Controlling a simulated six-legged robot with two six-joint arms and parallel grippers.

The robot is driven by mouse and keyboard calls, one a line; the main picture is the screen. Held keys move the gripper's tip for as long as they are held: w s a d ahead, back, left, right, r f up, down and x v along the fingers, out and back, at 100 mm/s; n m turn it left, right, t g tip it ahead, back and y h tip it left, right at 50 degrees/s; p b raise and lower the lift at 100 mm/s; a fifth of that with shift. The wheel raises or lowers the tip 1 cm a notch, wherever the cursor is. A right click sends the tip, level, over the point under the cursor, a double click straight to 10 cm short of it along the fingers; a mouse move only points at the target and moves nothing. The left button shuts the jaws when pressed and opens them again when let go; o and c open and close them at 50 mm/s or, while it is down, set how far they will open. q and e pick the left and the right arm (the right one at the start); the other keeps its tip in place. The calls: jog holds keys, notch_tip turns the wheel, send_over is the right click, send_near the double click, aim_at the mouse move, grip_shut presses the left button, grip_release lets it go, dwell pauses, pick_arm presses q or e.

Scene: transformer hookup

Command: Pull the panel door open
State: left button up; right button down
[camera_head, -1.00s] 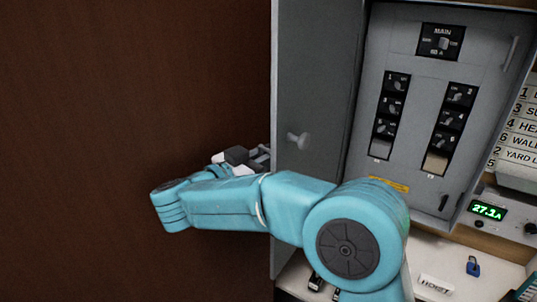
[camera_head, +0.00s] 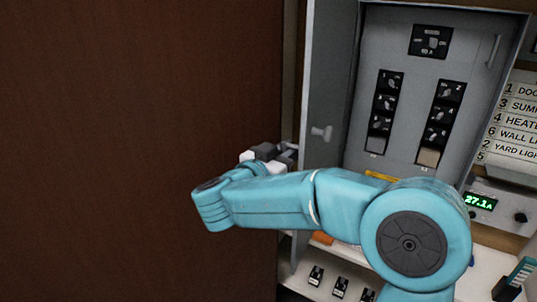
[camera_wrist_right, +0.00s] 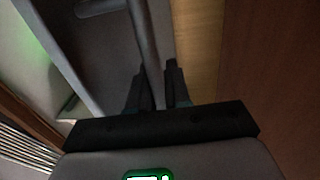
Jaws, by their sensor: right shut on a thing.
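The grey panel door (camera_head: 330,85) stands open, seen at a steep angle, with a small knob on its inner face. The panel (camera_head: 405,110) behind it shows a MAIN switch and several breakers. My right gripper (camera_head: 287,155) is at the door's free edge, partly hidden behind my own wrist. My left gripper is out of view.
A brown surface (camera_head: 130,120) fills the left side. A shelf (camera_head: 300,262) with several small black items lies below the panel. At the right are a circuit label list (camera_head: 518,118) and a green 27.1A display (camera_head: 480,202). My right arm covers part of the shelf.

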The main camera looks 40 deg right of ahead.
jog(key=s, duration=0.1)
jog(key=s+d+t, duration=0.1)
jog(key=shift+s+r+n, duration=0.15)
jog(key=shift+s+n, duration=0.15)
jog(key=shift+a, duration=0.1)
jog(key=c, duration=1.2)
grip_release()
jog(key=shift+o, duration=0.2)
